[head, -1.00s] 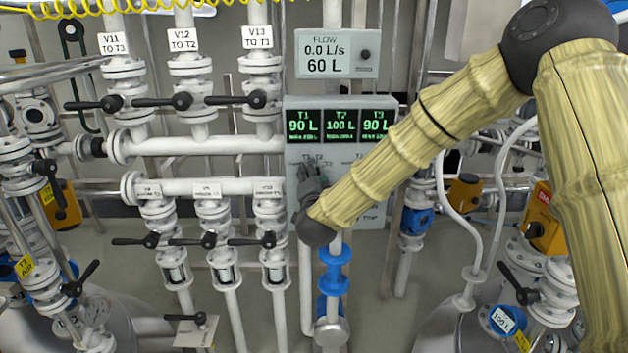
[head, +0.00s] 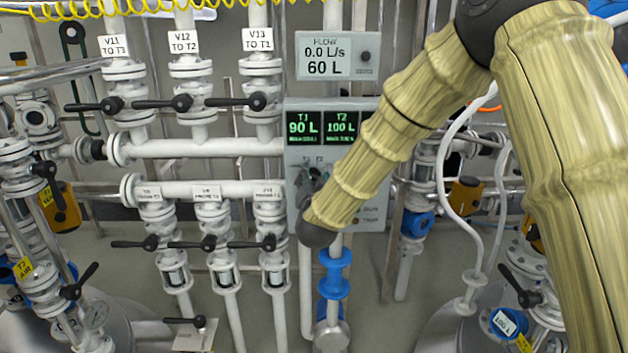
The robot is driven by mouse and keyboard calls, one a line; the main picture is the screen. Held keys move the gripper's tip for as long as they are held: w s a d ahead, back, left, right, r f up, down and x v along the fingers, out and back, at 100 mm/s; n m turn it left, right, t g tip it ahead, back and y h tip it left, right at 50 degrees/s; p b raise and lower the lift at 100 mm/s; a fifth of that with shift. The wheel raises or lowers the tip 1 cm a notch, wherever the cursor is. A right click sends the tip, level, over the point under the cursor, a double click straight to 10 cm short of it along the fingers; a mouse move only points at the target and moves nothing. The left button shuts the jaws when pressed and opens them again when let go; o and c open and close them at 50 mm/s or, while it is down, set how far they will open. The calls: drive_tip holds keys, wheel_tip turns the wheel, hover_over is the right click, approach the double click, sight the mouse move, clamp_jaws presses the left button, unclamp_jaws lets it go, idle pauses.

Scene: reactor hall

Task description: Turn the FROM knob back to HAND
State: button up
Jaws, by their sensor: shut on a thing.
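The grey control panel (head: 294,148) hangs in the middle of the head view. Its screens show T1 at 90 L and T2 at 100 L; my forearm covers the T3 screen. My gripper (head: 311,180) is at the panel's left side, just under small T1 and T2 dial marks. It is shut on the FROM knob there. The knob is almost wholly hidden by the fingers and wrist, so its pointing direction cannot be made out.
A flow meter (head: 324,55) above reads 0.0 L/s and 60 L. White pipes with black-handled valves (head: 182,102) stand left of the panel. A blue-flanged pipe (head: 334,288) runs below it. Small panel buttons show right of my wrist.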

drive_tip(key=shift+f, duration=0.1)
drive_tip(key=o, duration=1)
drive_tip(key=shift+s, duration=0.1)
drive_tip(key=s, duration=1.2)
drive_tip(key=s+d+f+n+g, duration=0.1)
drive_tip(key=s+d+f+g, duration=0.3)
drive_tip(key=f, duration=0.7)
drive_tip(key=s+d+f+n+g, duration=0.15)
drive_tip(key=s+f, duration=0.35)
drive_tip(key=f, duration=0.7)
drive_tip(key=s+d+f+n+g, duration=0.1)
drive_tip(key=s+d+f+g, duration=0.3)
drive_tip(key=f, duration=0.7)
drive_tip(key=s+d+f+g, duration=0.2)
drive_tip(key=s+f, duration=0.3)
drive_tip(key=s, duration=0.5)
drive_tip(key=s+d+f+n+g, duration=0.1)
drive_tip(key=s+d+f+g, duration=0.2)
drive_tip(key=s, duration=0.8)
drive_tip(key=s+d+f+n+g, duration=0.1)
drive_tip(key=s+d+f+g, duration=0.2)
drive_tip(key=s+d+f, duration=0.3)
drive_tip(key=s+f, duration=0.3)
drive_tip(key=s, duration=0.2)
drive_tip(key=shift+f, duration=0.2)
